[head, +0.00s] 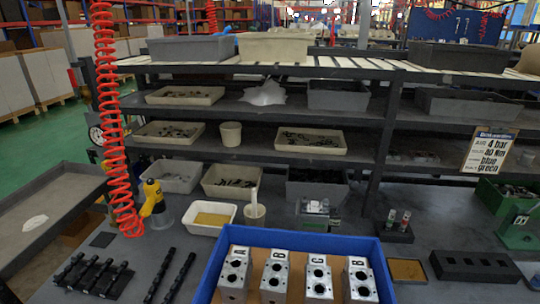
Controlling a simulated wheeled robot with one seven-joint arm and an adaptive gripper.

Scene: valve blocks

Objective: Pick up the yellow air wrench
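The yellow air wrench (152,198) is at the left of the workbench in the head view, with its handle tilted. It stands just right of the lower end of a red coiled hose (105,90) that hangs from above. A small round greyish base or cup shows just below and right of the wrench; I cannot tell whether they touch. My gripper is not in view, and nothing is seen holding the wrench.
A blue tray (213,268) with several metal valve blocks marked by letters is at front centre. A white tray (209,230) and cup (254,213) stand right of the wrench. Dark bars (180,277) lie in front. Shelves with bins rise behind.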

